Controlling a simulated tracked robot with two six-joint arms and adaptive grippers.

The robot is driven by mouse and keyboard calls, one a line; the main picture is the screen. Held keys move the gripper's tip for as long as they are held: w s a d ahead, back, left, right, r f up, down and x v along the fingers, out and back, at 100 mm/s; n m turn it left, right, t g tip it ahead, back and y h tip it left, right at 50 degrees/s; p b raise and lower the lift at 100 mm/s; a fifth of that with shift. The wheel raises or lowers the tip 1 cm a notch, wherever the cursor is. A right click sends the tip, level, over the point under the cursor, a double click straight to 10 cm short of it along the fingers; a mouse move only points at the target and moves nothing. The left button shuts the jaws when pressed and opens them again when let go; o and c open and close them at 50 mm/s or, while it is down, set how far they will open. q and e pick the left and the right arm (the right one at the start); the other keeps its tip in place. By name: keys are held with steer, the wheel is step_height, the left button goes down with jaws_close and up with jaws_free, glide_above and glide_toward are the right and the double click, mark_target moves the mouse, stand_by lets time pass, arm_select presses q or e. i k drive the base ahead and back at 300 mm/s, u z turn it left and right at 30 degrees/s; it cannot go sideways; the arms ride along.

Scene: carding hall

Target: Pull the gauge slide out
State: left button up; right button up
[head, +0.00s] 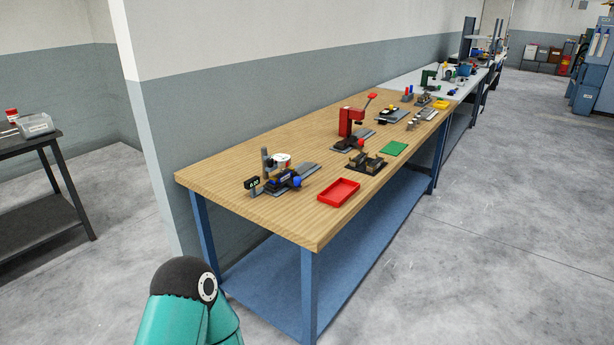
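A small gauge fixture (278,184) sits on the near left part of the wooden workbench (235,165). It has a dark base, an upright post, a white round part, a blue knob (296,181) and a small black display (252,184) at its left. Which piece of it is the slide, and how far in it sits, is too small to tell. Neither of my grippers is in the head view. Only a teal and black link of my arm shows at the bottom left, well short of the bench.
Near the fixture are a red tray (339,192), a dark clamp-like fixture (367,163), a green mat (394,149) and a red press (351,124). Another bench with tools stands behind. A dark table (37,144) is at the left. The floor right of the bench is clear.

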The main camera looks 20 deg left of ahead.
mark_target(297, 184)
steer(key=i, duration=0.9)
